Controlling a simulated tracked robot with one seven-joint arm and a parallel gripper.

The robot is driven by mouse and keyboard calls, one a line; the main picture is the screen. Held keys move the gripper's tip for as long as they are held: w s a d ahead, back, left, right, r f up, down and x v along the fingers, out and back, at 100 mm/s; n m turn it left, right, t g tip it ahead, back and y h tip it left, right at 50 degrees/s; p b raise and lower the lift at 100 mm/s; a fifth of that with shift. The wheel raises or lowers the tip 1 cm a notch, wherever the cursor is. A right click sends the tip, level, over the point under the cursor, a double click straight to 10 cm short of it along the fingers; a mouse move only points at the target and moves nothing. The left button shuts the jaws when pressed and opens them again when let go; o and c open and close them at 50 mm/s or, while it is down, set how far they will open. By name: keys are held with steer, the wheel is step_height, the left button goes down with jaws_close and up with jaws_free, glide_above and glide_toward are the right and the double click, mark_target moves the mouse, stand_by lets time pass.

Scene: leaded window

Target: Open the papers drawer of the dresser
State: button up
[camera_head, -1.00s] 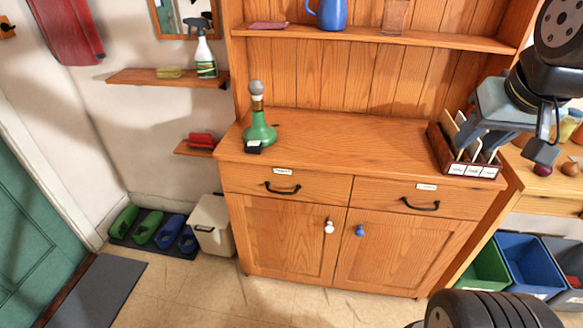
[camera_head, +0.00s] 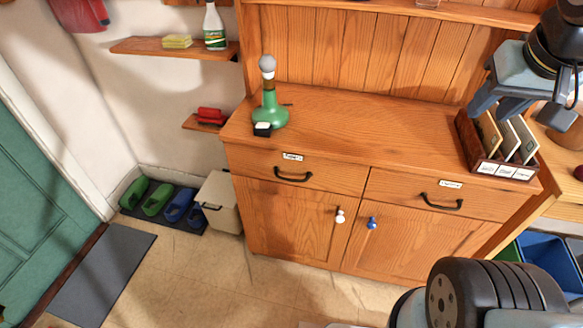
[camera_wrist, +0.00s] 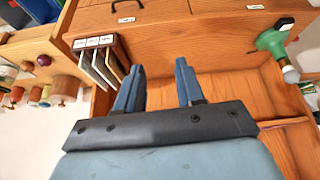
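The wooden dresser (camera_head: 410,225) stands ahead with two shut drawers side by side. The left drawer (camera_head: 330,172) and right drawer (camera_head: 405,193) each have a white label and a dark bow handle: the left handle (camera_head: 293,176) and the right handle (camera_head: 441,203). I cannot read the labels, so I cannot tell which is the papers drawer. My gripper (camera_head: 517,110) is at the upper right, above the dresser top near the card rack, away from both handles. In the wrist view my gripper (camera_wrist: 158,88) has its fingers apart with nothing between them.
A rack of upright cards (camera_head: 500,150) stands on the dresser top's right end, close to my gripper. Cupboard doors with a white knob (camera_head: 340,215) and blue knob (camera_head: 372,223) are below.

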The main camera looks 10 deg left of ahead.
steer(key=w+a+f+n+g+h, duration=0.1)
steer(key=w+a+f+n+h, duration=0.2)
steer(key=w+a+f+h, duration=0.35)
steer(key=w+a+f+n+g+h, duration=0.25)
steer(key=w+a+f, duration=0.45)
steer(key=a+f, duration=0.4)
steer(key=n+t+y, duration=0.1)
steer(key=n+t, duration=0.7)
steer(key=t, duration=0.5)
glide_toward(290, 180)
steer(key=shift+m, duration=0.25)
steer(key=x, duration=1)
steer(key=shift+w+f, duration=0.3)
steer(key=shift+c, duration=0.3)
jaws_close()
steer(key=shift+s, duration=0.1)
